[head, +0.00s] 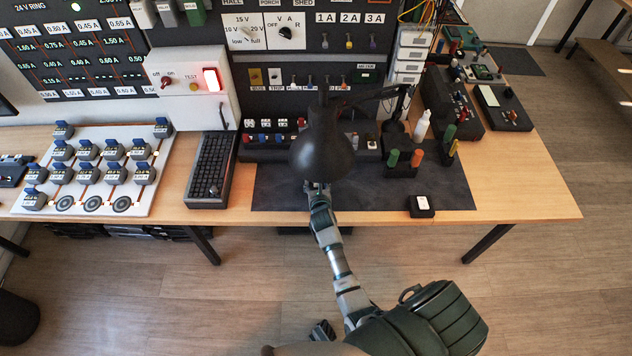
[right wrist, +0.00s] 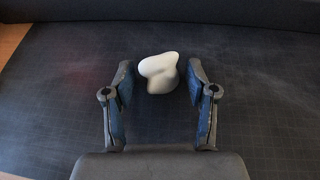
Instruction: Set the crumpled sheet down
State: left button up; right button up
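The crumpled sheet (right wrist: 158,73) is a small, smooth-looking white lump in the right wrist view. It appears to rest on the dark gridded mat (right wrist: 60,120), which also shows in the head view (head: 400,190). My right gripper (right wrist: 162,78) is open, with one finger on each side of the sheet near the fingertips. A narrow gap shows on both sides. In the head view my right arm reaches up to the mat, but a black lamp shade (head: 322,145) hides the fingertips and the sheet. I cannot make out my left gripper.
A small black box with a white top (head: 421,206) sits at the mat's front right. A holder with orange and green handles (head: 416,157) stands behind it.

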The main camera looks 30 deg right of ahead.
jog(key=c, duration=0.4)
jog(key=shift+r, duration=0.1)
